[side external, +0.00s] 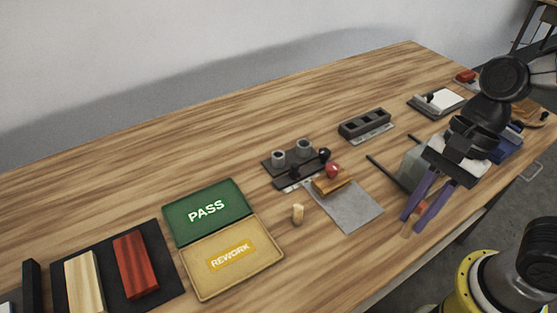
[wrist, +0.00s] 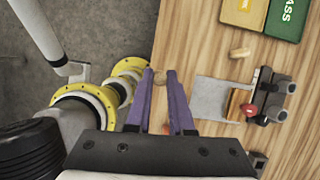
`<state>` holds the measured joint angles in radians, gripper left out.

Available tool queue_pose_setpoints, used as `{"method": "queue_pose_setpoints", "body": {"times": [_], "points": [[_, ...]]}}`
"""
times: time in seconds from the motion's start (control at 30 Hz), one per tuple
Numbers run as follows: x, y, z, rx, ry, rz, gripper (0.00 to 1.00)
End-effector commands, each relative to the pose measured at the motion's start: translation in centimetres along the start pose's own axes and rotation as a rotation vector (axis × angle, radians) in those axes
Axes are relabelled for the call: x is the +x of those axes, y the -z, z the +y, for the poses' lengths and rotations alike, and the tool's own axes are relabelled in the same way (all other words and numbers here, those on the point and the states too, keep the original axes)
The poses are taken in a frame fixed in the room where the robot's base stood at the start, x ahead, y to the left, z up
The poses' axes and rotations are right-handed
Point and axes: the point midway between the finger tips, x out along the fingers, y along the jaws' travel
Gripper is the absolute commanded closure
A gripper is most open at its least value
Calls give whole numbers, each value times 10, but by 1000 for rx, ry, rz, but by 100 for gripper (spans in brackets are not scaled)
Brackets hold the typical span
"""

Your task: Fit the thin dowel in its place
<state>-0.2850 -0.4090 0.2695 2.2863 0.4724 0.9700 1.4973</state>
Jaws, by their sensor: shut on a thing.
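My gripper (side external: 412,225) is at the right, near the table's front edge, its purple fingers angled down. In the wrist view its fingertips (wrist: 159,78) are shut on a small brown wooden piece (wrist: 158,74), which looks like a dowel; its tip (side external: 407,230) shows in the side view. The fingers hide most of it, so its thickness is unclear. A pale, short dowel (side external: 298,214) stands apart on the table and also shows in the wrist view (wrist: 240,53). A dark fixture with two grey round sockets (side external: 303,147) stands mid-table, away from my gripper.
A dark slotted block (side external: 365,124) stands behind. PASS (side external: 230,190) and REWORK (side external: 265,268) trays lie left. A grey block (side external: 414,162) is close beside my gripper.

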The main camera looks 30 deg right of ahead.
Motion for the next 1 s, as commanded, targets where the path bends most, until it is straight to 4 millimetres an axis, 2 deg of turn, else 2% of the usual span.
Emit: {"method": "queue_pose_setpoints", "body": {"times": [0.17,0.3,0.5,0.6,0.7,0.8,0.87,1.0], "points": [[-18,-13,-44,47,18,0,100],[-33,-17,-100,111,44,1,100],[-40,-6,-177,202,78,1,100],[-37,5,-204,231,90,1,100],[-32,16,-220,251,98,1,100],[-24,25,-226,261,104,1,100],[-20,28,-230,265,105,1,100],[-8,28,-253,266,107,1,100]]}}
